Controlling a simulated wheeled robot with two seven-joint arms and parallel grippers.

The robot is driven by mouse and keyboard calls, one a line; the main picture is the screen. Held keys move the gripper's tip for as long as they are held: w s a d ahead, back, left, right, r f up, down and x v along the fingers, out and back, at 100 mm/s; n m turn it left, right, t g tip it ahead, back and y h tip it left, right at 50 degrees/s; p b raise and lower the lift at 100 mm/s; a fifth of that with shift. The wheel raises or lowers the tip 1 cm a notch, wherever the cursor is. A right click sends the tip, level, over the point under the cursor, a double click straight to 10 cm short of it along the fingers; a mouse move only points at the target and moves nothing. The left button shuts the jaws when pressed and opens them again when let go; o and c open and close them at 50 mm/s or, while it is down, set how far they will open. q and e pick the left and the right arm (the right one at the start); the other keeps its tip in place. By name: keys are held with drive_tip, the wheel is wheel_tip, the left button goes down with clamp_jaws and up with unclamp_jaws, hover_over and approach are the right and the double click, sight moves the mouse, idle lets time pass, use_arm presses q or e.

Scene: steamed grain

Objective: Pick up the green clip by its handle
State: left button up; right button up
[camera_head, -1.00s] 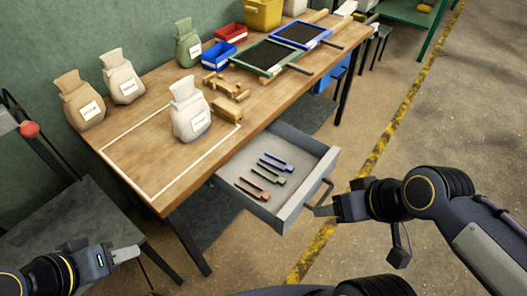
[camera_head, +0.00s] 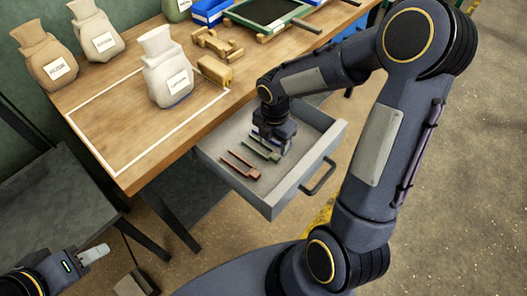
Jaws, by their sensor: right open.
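The green clip (camera_head: 257,148) lies in the open drawer (camera_head: 268,202), between the red clip (camera_head: 240,165) and the blue clip. The blue clip is mostly hidden by my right gripper. My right gripper (camera_head: 274,150) points down into the drawer, over the right end of the green clip, and is open. I cannot tell whether its fingers touch the clip, as the gripper body covers that end. My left gripper (camera_head: 94,254) is at the lower left, away from the drawer; its fingers are seen too edge-on to judge.
The wooden table (camera_head: 130,165) stands above the drawer, with several labelled sacks, a wooden toy piece (camera_head: 214,70) and a framed green tray (camera_head: 268,18) on it. A dark stool (camera_head: 50,205) stands at left.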

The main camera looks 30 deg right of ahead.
sight(274, 156)
drive_tip(key=f, duration=0.3)
drive_tip(key=f+b, duration=0.1)
drive_tip(key=f, duration=0.1)
drive_tip(key=shift+s+d+f, duration=0.15)
drive_tip(key=shift+s+f, duration=0.1)
clamp_jaws()
drive_tip(key=shift+r, duration=0.1)
